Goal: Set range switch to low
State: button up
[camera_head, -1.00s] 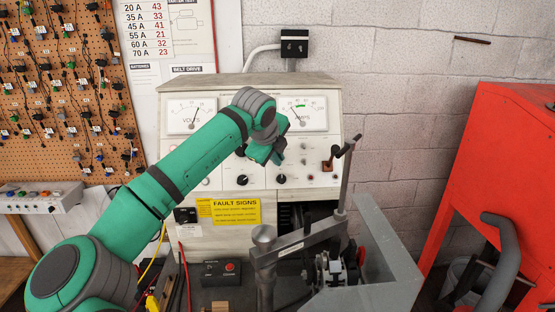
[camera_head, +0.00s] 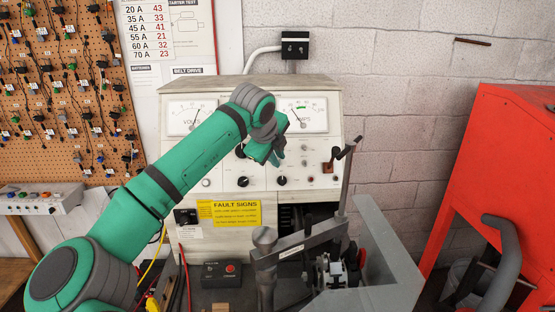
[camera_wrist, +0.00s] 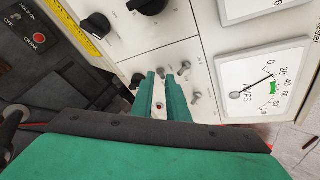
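The grey test bench panel (camera_head: 225,180) has volt and amp meters, black knobs and several small toggle switches. Its labels are too small to read, so I cannot tell which control is the range switch. My gripper (camera_head: 277,155) is at the panel below the amps meter. In the wrist view my gripper's two green fingers (camera_wrist: 161,78) are parallel with a narrow gap, and bare panel and a small red spot show between them. Toggle switches (camera_wrist: 196,96) lie just right of the fingertips, and another toggle (camera_wrist: 185,68) is close beyond them. Contact cannot be told.
A metal clamp with a lever (camera_head: 345,185) stands in front of the panel at the right. A red cabinet (camera_head: 500,150) is further right. A small black crank box (camera_head: 222,273) sits below the panel. A pegboard with parts (camera_head: 75,100) hangs at the left.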

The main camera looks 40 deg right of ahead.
jog(key=v, duration=0.9)
jog(key=shift+a+r, duration=0.2)
jog(key=shift+f, duration=0.1)
